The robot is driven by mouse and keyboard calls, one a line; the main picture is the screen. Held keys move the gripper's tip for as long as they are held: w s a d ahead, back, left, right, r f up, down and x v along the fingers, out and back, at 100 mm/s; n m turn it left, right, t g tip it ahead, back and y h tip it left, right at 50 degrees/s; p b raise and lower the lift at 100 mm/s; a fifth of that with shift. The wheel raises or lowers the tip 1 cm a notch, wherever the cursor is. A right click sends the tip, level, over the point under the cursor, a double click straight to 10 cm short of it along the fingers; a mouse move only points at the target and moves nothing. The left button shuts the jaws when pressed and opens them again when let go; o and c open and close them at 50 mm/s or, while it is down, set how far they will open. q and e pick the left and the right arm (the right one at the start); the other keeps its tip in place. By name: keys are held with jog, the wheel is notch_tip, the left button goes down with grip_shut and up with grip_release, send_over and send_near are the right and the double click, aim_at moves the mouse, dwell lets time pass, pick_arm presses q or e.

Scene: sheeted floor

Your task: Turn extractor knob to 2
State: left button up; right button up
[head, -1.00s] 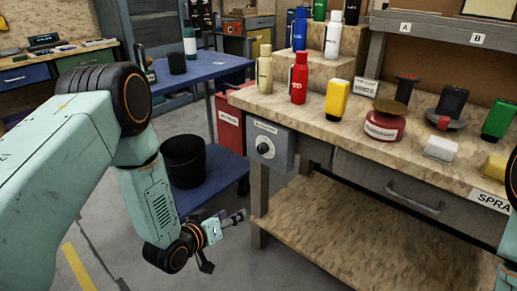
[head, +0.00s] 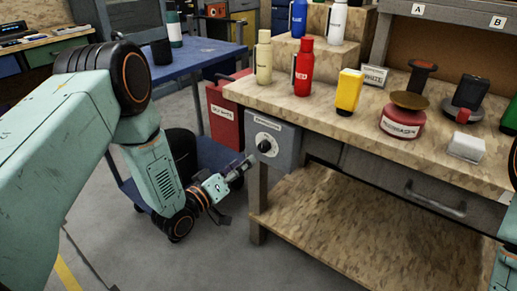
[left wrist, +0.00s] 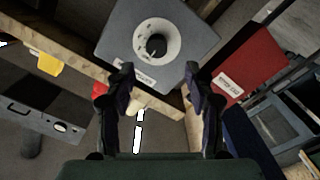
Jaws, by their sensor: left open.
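The extractor knob (head: 264,146) is a black dial on a white round plate, on the front of a grey box (head: 287,149) fixed at the left end of the workbench. In the left wrist view the knob (left wrist: 156,46) is ahead of my fingers, a little above the middle of the gap. The markings around it are too small to read. My left gripper (head: 240,170) is open and empty, just left of and below the box, apart from the knob. In the left wrist view its two dark fingers (left wrist: 160,92) stand wide apart. My right gripper is out of view.
The wooden workbench (head: 350,135) holds bottles, a red bottle (head: 303,70) and a yellow container (head: 349,92) among them. A red bin (head: 225,118) stands left of the box. A blue cart (head: 200,64) stands behind my left arm. The floor in front is clear.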

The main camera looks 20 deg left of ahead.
aim_at(262, 148)
pick_arm(q)
jog(key=b+x, duration=0.2)
jog(key=x, duration=0.4)
jog(key=shift+d, duration=0.2)
jog(key=shift+w+d+r+b, duration=0.2)
jog(key=shift+w+d+b, duration=0.1)
jog(key=shift+w, duration=0.3)
jog(key=shift+w+f, duration=0.1)
jog(key=shift+c, duration=0.2)
grip_shut()
